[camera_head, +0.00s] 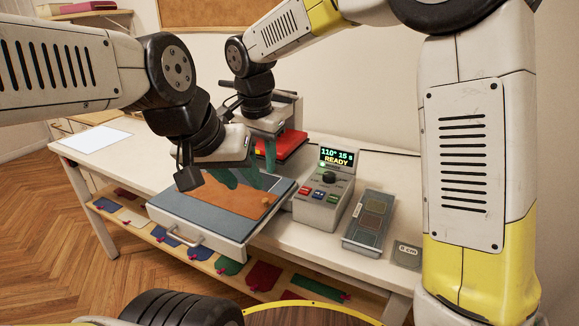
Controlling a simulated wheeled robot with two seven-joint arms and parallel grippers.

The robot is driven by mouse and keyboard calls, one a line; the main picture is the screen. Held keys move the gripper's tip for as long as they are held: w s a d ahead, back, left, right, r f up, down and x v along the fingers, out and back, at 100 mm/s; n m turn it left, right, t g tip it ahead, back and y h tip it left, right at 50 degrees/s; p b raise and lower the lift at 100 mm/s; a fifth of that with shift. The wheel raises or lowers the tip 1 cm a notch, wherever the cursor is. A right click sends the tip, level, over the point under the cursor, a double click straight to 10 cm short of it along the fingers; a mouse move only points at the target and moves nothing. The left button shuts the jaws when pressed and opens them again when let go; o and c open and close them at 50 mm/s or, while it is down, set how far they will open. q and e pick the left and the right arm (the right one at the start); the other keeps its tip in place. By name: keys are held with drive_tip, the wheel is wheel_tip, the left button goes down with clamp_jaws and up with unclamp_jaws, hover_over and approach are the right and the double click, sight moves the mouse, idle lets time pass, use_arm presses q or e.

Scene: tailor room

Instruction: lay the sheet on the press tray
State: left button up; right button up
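The press tray (190,210) is a pulled-out drawer with a blue-grey pad and a front handle, at the middle of the table. A flat orange-brown piece (232,200) lies on its pad, with a small tan spot near its right end. A white sheet (95,138) lies flat on the table's far left, apart from both grippers. My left gripper (240,179) is low over the tray, its teal fingers seeming spread above the orange-brown piece. My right gripper (265,158) is just behind it, partly hidden; its finger gap does not show clearly.
A control box (320,200) reading "110° 15 s READY" stands right of the tray. A grey swatch holder (370,218) and a small marked block (407,254) are further right. A red part (292,143) shows behind the grippers. Coloured pieces lie on the lower shelf (140,225).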

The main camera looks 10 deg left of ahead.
drive_tip(key=s+d+r+n+t+y, duration=0.1)
drive_tip(key=s+d+r, duration=0.2)
drive_tip(key=d, duration=0.6)
drive_tip(key=s+d+r+n+t+y, duration=0.1)
drive_tip(key=s+d+r, duration=0.15)
drive_tip(key=d, duration=0.65)
drive_tip(key=s+d+n+t, duration=0.2)
drive_tip(key=s+d, duration=0.8)
drive_tip(key=shift+d+f+n, duration=0.25)
drive_tip(key=shift+f+n, duration=0.05)
drive_tip(key=shift+f, duration=0.15)
